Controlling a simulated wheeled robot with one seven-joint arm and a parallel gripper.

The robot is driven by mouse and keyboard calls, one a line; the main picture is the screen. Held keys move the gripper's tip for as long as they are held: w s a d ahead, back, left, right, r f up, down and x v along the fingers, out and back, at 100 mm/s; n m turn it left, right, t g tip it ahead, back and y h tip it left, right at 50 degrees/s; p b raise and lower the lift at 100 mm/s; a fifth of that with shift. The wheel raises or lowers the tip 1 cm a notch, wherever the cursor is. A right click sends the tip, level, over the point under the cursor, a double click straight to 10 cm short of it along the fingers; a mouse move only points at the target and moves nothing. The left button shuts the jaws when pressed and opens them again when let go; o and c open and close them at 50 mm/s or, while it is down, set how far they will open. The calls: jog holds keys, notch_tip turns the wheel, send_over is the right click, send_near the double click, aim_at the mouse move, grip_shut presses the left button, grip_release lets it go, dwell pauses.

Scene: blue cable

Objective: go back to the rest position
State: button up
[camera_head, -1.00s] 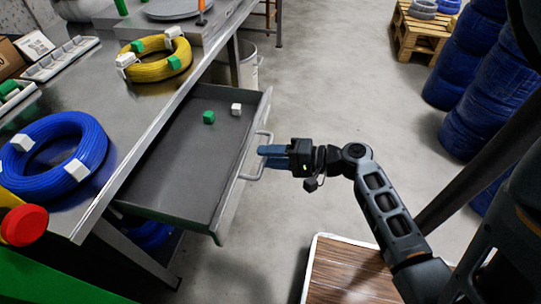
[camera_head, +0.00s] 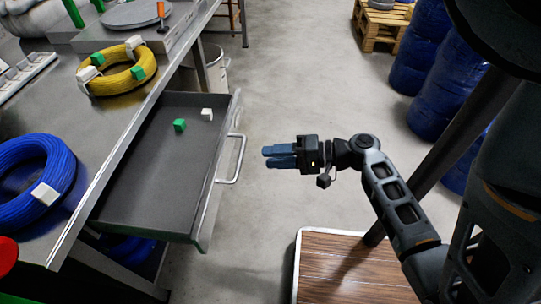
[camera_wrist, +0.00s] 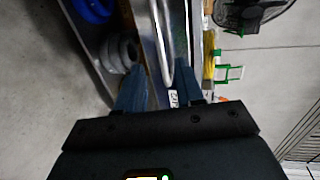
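My gripper (camera_head: 266,156) is in front of the drawer handle (camera_head: 238,158), to its right in the head view, with a gap of floor between them. Its two blue fingers are apart and hold nothing. In the wrist view the fingers of my gripper (camera_wrist: 162,92) stand apart, and the drawer handle (camera_wrist: 160,45) shows beyond them. The drawer (camera_head: 150,190) is pulled out from under the grey workbench (camera_head: 95,128). A green cube (camera_head: 180,125) and a white cube (camera_head: 207,114) lie in it.
A blue cable coil (camera_head: 60,165) and a yellow cable coil (camera_head: 110,82) with clips lie on the workbench. A wood-topped platform (camera_head: 350,272) is below my arm. Blue drums (camera_head: 440,85) and a pallet (camera_head: 385,22) stand at the right. The floor ahead is clear.

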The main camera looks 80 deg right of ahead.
dwell(0.4)
jog(key=s+a+f+n+g+h, duration=0.1)
jog(key=s+a+f+n+g, duration=0.1)
jog(key=a+n+g, duration=0.3)
jog(key=s+a+f+n+g+h, duration=0.1)
jog(key=a+f+n+h, duration=0.1)
jog(key=a, duration=0.6)
jog(key=s+a+r+n+t+y+p, duration=0.1)
jog(key=a+r+n+t, duration=0.3)
jog(key=r, duration=0.5)
jog(key=s+a+r+n+t+y, duration=0.1)
jog(key=a+r+n+y, duration=0.1)
jog(key=a+r+n, duration=0.65)
notch_tip(320, 180, up, 12)
jog(key=d+m+p, duration=0.2)
jog(key=p, duration=0.9)
jog(key=shift+r+h, duration=0.15)
jog(key=shift+h, duration=0.15)
